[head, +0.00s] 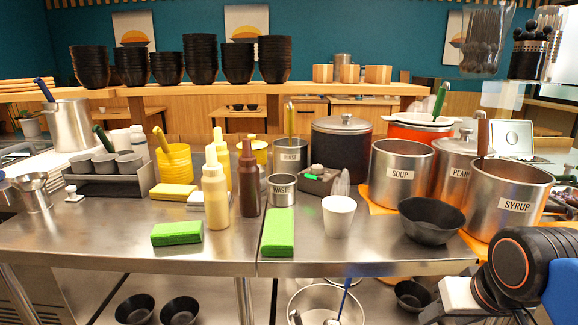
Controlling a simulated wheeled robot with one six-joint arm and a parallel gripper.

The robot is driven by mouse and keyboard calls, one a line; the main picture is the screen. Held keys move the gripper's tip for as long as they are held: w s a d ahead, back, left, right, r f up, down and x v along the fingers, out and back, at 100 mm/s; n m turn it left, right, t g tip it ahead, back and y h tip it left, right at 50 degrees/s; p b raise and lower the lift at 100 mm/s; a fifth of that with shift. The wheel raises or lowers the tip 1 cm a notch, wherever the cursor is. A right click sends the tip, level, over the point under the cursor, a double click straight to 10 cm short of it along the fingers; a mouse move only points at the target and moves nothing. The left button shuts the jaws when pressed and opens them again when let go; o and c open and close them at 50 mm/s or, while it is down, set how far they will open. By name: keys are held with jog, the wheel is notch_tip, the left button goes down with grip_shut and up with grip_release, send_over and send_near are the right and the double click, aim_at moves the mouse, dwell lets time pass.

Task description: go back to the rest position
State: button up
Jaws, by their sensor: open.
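Part of my arm shows at the lower right of the head view, with a black joint, an orange ring and a pale section reaching down and left. No gripper fingers can be made out there. A black bowl (432,220) stands upright on the steel counter (330,262), just beyond my arm. A white cup (338,217) stands to its left. The SYRUP pot (508,205) stands to the right of the bowl, and the SOUP pot (400,178) is behind it. The inside of the bowl looks empty.
Green sponges (279,232) lie near the counter's front edge. Squeeze bottles (215,190), a WASTE can (282,191) and a RINSE pot (291,157) stand mid-counter. Stacked black bowls (199,60) fill the back shelf. The counter front between cup and edge is clear. A bucket (325,305) is below.

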jog(key=f, duration=0.1)
jog(key=s+f, duration=0.1)
jog(key=f, duration=0.1)
jog(key=shift+s+a+f+n+g, duration=0.1)
jog(key=shift+s+n+g, duration=0.2)
jog(key=shift+n, duration=0.1)
jog(key=shift+o, duration=0.4)
